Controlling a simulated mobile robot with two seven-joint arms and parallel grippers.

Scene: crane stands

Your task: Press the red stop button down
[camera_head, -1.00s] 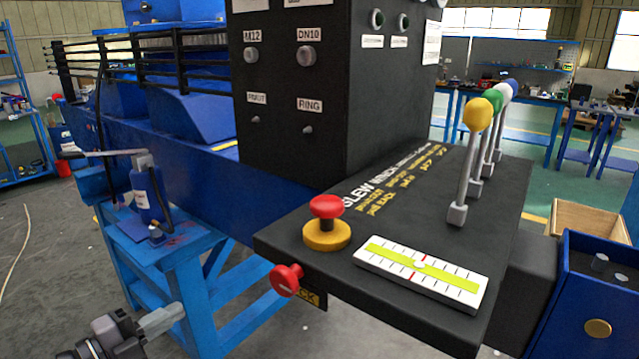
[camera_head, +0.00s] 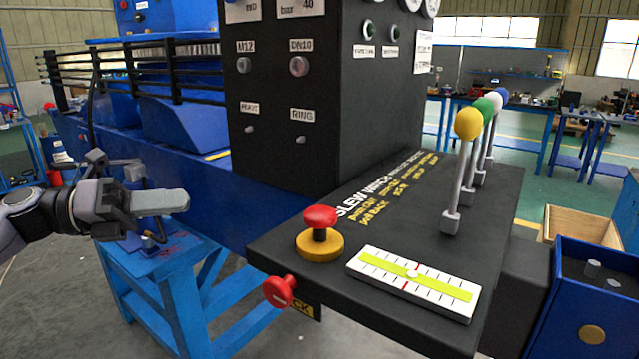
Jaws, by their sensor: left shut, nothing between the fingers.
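The red stop button (camera_head: 320,217) is a mushroom head on a short dark stem above a yellow round base (camera_head: 320,245). It stands raised near the left front corner of the black console (camera_head: 400,215). My left gripper (camera_head: 186,201) is left of the button, over the blue stand, with its fingers shut and pointing right. It is empty and clear of the button, with a wide gap between them. My right gripper is not in view.
A red knob (camera_head: 279,291) sticks out of the console's front edge below the button. A white level gauge (camera_head: 413,284) lies right of the button. Levers with coloured balls (camera_head: 468,124) stand farther right. A tall black panel (camera_head: 285,100) rises behind. A blue stand (camera_head: 160,275) is below my left gripper.

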